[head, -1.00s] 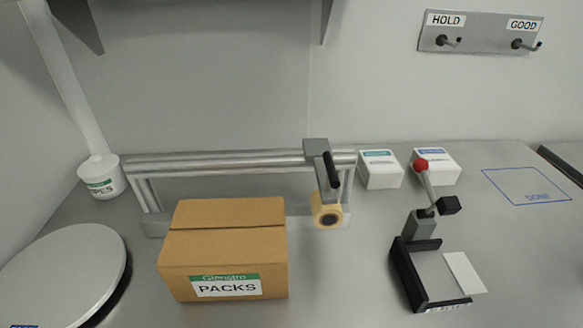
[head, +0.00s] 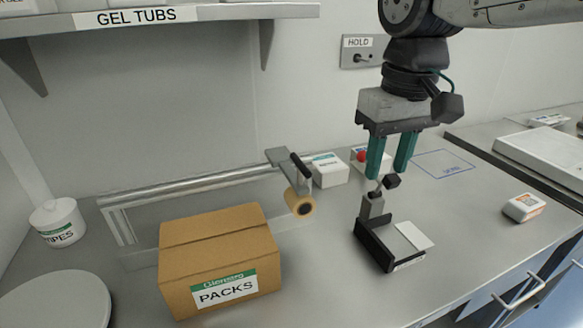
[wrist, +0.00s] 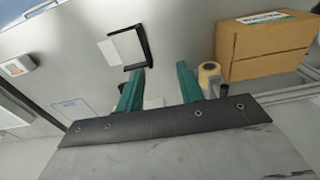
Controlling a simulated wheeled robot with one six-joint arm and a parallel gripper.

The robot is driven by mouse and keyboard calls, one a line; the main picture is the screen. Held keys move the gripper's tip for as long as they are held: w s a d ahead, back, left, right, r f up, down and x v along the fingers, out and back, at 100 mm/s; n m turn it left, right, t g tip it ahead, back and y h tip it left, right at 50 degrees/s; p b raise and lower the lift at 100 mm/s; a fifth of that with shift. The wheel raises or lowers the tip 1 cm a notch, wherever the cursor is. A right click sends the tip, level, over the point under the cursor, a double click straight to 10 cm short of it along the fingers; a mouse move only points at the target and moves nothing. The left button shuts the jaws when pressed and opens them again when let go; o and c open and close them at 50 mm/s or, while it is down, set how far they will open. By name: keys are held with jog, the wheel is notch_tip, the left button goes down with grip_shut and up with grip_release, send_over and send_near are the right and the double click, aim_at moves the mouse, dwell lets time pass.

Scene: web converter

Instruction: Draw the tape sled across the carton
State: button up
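The closed brown carton (head: 215,245) labelled PACKS stands on the bench at the left; it also shows at the upper right of the wrist view (wrist: 262,48). The tape sled (head: 284,162), a grey block with a black handle and a tan tape roll (head: 300,201), sits at the right end of a metal rail (head: 185,188) behind the carton. The roll also shows in the wrist view (wrist: 208,74). My gripper (head: 390,172) hangs to the right of the sled, its green fingers apart with nothing held. In the head view it overlaps a red-knobbed lever.
A black-framed stand (head: 378,245) with the lever and a white card (head: 414,235) is on the bench below my gripper. White boxes (head: 329,170) stand behind. A wipes tub (head: 58,222) and round plate (head: 52,300) are at left. A shelf (head: 160,20) overhangs the upper left.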

aim_at(300, 161)
jog(key=w+a, duration=0.2)
jog(key=a, duration=0.2)
jog(key=w+a+r+n, duration=0.1)
jog(key=w+a, duration=0.2)
jog(key=a, duration=0.1)
jog(key=w+a+r+n, duration=0.1)
jog(key=w+a, duration=0.1)
jog(key=a, duration=0.2)
jog(key=shift+w+g, duration=0.3)
jog(key=shift+a+f, duration=0.15)
jog(key=shift+f, duration=0.25)
notch_tip(300, 161, down, 7)
jog(key=shift+r, duration=0.1)
grip_shut()
